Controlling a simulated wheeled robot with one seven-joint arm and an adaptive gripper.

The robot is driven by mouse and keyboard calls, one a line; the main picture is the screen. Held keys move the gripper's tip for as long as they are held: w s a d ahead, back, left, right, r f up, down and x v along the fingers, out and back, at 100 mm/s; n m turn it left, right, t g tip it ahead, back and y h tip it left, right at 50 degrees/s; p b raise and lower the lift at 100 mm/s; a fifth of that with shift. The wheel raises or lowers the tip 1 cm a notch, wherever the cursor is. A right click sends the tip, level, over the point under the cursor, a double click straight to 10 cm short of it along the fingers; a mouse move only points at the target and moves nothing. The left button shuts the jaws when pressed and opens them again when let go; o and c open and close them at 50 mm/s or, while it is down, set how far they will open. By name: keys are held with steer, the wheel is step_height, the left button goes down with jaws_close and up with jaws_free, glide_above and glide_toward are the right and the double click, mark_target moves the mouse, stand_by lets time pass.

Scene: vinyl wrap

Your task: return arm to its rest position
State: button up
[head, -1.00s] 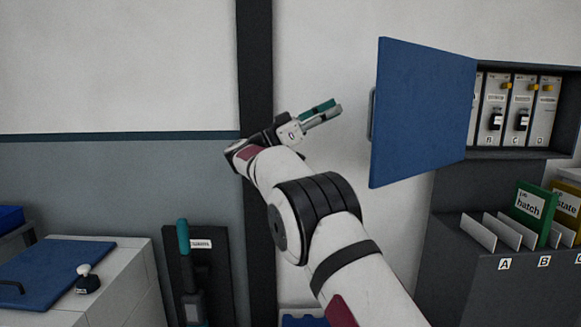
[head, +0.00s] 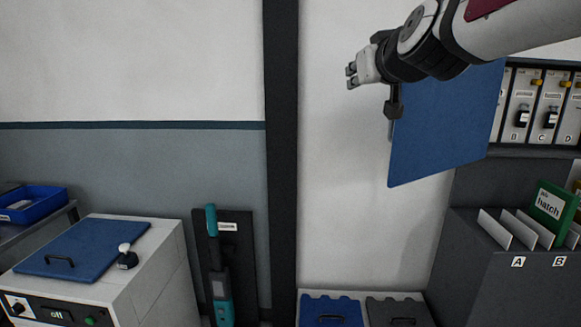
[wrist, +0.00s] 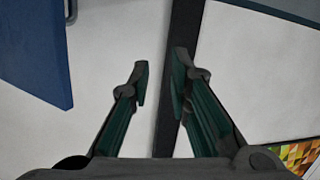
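My gripper shows in the wrist view (wrist: 161,68) with its two dark, green-padded fingers apart and nothing between them. Behind them are the pale wall and a dark vertical post. In the head view my arm reaches in from the top right, and the gripper end (head: 353,76) is raised in front of the wall, left of the upper part of the blue cabinet door. Its fingers are hard to make out there.
The blue cabinet door (head: 440,128) stands open close to my arm; it also shows in the wrist view (wrist: 38,50). A dark file rack (head: 490,275) stands lower right. A white machine with a blue lid (head: 85,250) is at left. Wall left of the post (head: 282,150) is clear.

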steer(key=s+d+f+m+g+p, duration=0.1)
steer(key=s+f+g, duration=0.3)
steer(key=s+f, duration=0.4)
steer(key=s+d+f+g+h+p, duration=0.1)
steer(key=s+d+f+g, duration=0.2)
steer(key=s+f, duration=0.5)
steer(key=s+d+f+m+g+p, duration=0.1)
steer(key=s+f+g, duration=0.3)
steer(key=s, duration=1.8)
step_height(320, 180, down, 4)
steer(key=shift+d+r+m+g+h, duration=0.1)
steer(key=shift+d+m+g+h, duration=0.2)
steer(key=shift+d+g+h, duration=0.15)
